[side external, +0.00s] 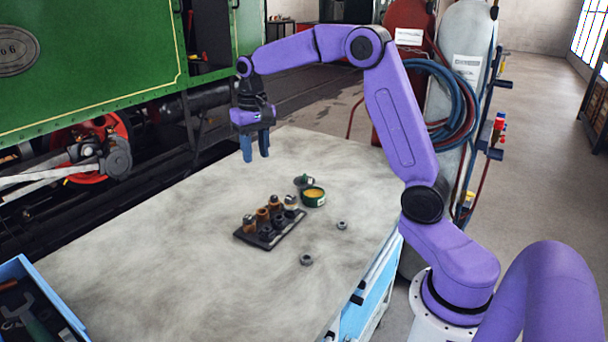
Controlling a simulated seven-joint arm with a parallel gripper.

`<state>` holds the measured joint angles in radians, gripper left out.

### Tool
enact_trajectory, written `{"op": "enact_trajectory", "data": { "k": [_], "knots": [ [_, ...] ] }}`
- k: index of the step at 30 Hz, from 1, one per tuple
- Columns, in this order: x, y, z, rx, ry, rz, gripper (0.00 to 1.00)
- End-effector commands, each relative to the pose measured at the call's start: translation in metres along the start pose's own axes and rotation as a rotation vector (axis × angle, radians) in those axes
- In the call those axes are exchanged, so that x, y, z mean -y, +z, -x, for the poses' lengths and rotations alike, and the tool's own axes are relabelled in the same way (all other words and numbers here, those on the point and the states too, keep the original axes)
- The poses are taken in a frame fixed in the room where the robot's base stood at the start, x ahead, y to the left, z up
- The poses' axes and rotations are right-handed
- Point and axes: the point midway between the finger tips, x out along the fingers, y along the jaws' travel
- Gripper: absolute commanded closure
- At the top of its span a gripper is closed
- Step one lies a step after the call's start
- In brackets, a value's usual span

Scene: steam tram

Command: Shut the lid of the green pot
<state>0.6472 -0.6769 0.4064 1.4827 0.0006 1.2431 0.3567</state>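The green pot (314,201) stands on the grey worktop, with yellow contents showing at its open top. Its lid (301,181) is raised at the pot's back left edge, tilted up and clear of the opening. My gripper (256,155) hangs above the worktop, to the left of and higher in the picture than the pot, pointing down. Its two blue fingers are apart with nothing between them. It touches neither the pot nor the lid.
A dark tray (286,231) with several brown and metal fittings lies just left of the pot. Two nuts (306,260) (342,225) lie loose in front. A blue toolbox (13,270) is at lower left. The left worktop is clear.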

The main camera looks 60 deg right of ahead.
Motion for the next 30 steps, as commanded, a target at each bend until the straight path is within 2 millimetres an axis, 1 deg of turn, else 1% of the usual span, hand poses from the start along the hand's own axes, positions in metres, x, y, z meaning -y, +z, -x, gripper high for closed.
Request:
{"op": "enact_trajectory", "data": {
  "k": [1,3,5,6,8,9,10,12,15,18,21,26,30],
  "knots": [
    [-0.017,-0.018,-0.002,0.001,0.001,-0.073,0.62],
    [-0.042,-0.04,-0.004,0.002,0.002,-0.172,0.62],
    [-0.065,-0.056,-0.006,0.003,0.003,-0.258,0.62],
    [-0.082,-0.066,-0.008,0.004,0.004,-0.313,0.62],
    [-0.107,-0.079,-0.011,0.005,0.005,-0.398,0.62],
    [-0.125,-0.086,-0.013,0.005,0.005,-0.453,0.62],
    [-0.138,-0.091,-0.015,0.005,0.005,-0.493,0.62],
    [-0.166,-0.099,-0.018,0.007,0.006,-0.577,0.62],
    [-0.2,-0.105,-0.022,0.007,0.006,-0.675,0.62],
    [-0.222,-0.107,-0.025,0.007,0.007,-0.74,0.62],
    [-0.234,-0.108,-0.027,0.008,0.007,-0.771,0.62],
    [-0.236,-0.108,-0.036,0.009,0.007,-0.779,0.62],
    [-0.236,-0.106,-0.058,0.012,0.008,-0.778,0.62]
  ]
}}
